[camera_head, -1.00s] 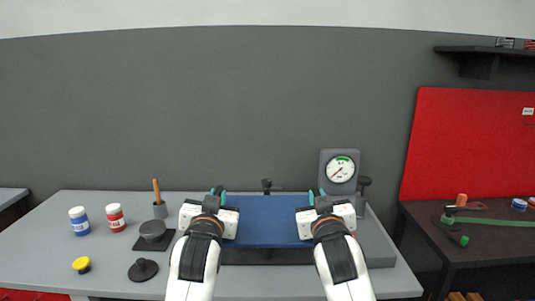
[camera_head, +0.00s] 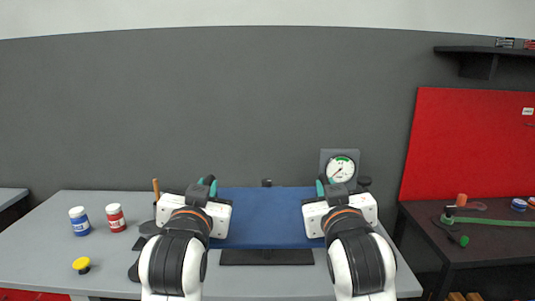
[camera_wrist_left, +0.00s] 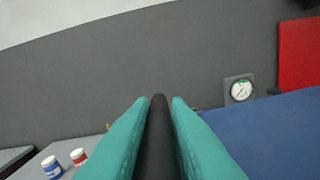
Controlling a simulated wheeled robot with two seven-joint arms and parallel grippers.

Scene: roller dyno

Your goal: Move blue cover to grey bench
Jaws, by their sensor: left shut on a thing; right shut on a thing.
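The blue cover (camera_head: 265,218) is a flat blue panel held between my two grippers in the head view, above the grey bench (camera_head: 110,255). My left gripper (camera_head: 208,186) is shut at the cover's left side. In the left wrist view its teal fingers are closed on a dark bar (camera_wrist_left: 158,140), with the cover (camera_wrist_left: 270,130) to the right. My right gripper (camera_head: 324,186) is shut at the cover's right side; its fingertips are partly hidden by the wrist. The dark dyno base (camera_head: 266,257) shows below the cover's front edge.
A dial gauge (camera_head: 340,168) stands behind my right gripper. A blue-labelled jar (camera_head: 79,221), a red-labelled jar (camera_head: 116,217) and a yellow-topped knob (camera_head: 82,265) stand on the bench's left. A dark table (camera_head: 480,230) with tools is at right. The bench's left front is mostly clear.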

